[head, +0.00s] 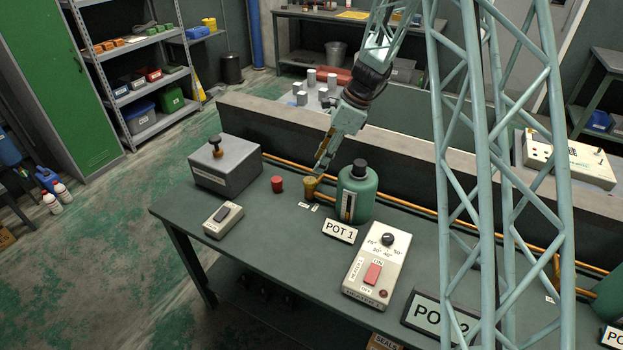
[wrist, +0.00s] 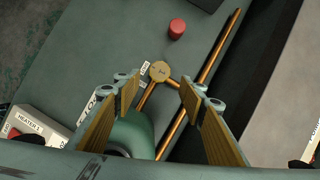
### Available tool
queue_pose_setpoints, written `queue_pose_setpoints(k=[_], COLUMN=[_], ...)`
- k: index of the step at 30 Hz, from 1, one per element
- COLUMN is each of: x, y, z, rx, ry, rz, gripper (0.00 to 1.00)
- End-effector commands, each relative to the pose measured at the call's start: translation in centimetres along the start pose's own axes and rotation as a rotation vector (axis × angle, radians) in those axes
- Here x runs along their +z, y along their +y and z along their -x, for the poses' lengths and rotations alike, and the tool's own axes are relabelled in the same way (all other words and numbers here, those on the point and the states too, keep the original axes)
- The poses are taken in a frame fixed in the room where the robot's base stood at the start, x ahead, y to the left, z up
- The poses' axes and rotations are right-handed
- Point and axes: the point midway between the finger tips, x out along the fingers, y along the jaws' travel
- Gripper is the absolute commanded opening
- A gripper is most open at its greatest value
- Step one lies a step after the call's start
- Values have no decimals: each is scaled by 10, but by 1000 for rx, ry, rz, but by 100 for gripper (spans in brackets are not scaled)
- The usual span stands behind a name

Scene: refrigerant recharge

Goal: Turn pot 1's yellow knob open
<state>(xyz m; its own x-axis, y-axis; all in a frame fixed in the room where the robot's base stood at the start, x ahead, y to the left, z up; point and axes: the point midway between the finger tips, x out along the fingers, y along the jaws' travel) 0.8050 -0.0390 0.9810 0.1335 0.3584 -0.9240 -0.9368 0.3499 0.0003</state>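The yellow knob (head: 311,187) of pot 1 stands on the bench, left of the green pot (head: 357,192) with its dark cap. A sign reading POT 1 (head: 339,231) lies in front of the pot. My gripper (head: 323,165) points down just above the knob. In the wrist view, my gripper (wrist: 161,88) has its two fingers wide apart. The knob (wrist: 160,71) shows beyond and between the fingertips, with no finger seen touching it. A small pointer sticks out from the knob toward the right finger. The green pot (wrist: 130,133) is partly hidden behind the left finger.
A red knob (head: 277,184) stands left of the yellow one; it also shows in the wrist view (wrist: 177,28). Copper pipes (head: 400,204) run along the bench. A grey box (head: 226,170), a small switch box (head: 223,219) and heater 1's panel (head: 376,266) stand nearby.

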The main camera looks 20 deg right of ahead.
Motion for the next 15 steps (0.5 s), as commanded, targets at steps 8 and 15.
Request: queue_pose_setpoints(k=[8, 15], x=[-1, 0], y=[0, 0], z=[-39, -67], rx=[1, 1], ry=[0, 0], rz=[0, 0], gripper=[38, 38])
